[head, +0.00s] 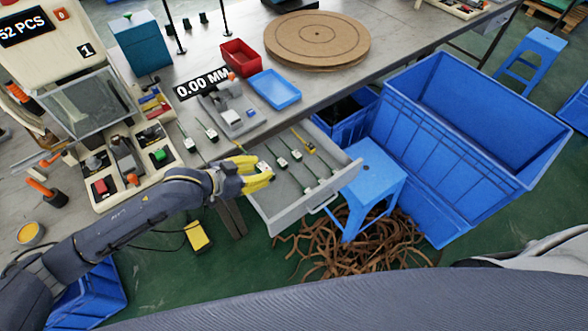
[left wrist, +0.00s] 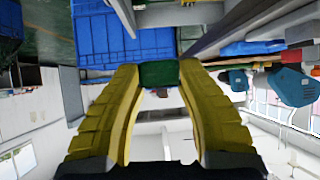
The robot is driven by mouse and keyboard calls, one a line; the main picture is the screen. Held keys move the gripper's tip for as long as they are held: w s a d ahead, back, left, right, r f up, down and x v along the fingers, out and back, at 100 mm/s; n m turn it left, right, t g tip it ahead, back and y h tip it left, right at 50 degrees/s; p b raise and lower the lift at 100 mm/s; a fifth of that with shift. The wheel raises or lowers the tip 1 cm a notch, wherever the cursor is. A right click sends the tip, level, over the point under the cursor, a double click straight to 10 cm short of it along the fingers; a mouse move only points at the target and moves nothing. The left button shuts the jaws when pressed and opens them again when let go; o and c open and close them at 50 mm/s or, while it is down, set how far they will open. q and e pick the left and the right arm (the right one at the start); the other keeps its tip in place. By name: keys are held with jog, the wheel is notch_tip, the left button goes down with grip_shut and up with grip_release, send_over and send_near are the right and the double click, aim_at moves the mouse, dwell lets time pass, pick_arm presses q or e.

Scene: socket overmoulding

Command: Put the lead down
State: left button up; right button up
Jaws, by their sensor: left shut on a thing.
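My left gripper (head: 262,173), with yellow fingers, is over the left part of the open grey drawer (head: 274,216). In the left wrist view its fingertips (left wrist: 159,75) are shut on a dark green piece (left wrist: 158,73), which I take to be the lead. In the head view a small white plug body (head: 262,166) shows at the fingertips; the fingers hide part of it. Whether it touches the drawer floor I cannot tell. Other leads with white plugs (head: 282,161) lie in the drawer to the right of the gripper. My right gripper is not in view.
More leads (head: 211,133) lie on the bench left of a grey measuring fixture (head: 233,110). A blue tray (head: 274,88) and red bin (head: 240,57) stand behind. A moulding press (head: 85,100) is at left. A blue stool (head: 371,175) and large blue crate (head: 425,170) stand right of the drawer.

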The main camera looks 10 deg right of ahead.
pick_arm(q)
jog(key=shift+w+d+r+m+h, duration=0.2)
jog(key=shift+r+m+h, duration=0.2)
jog(key=shift+r+h, duration=0.25)
jog(key=shift+s+d+h, duration=0.1)
jog(key=shift+h, duration=0.25)
notch_tip(320, 180, down, 20)
jog(key=shift+r, duration=0.1)
jog(key=shift+f, duration=0.5)
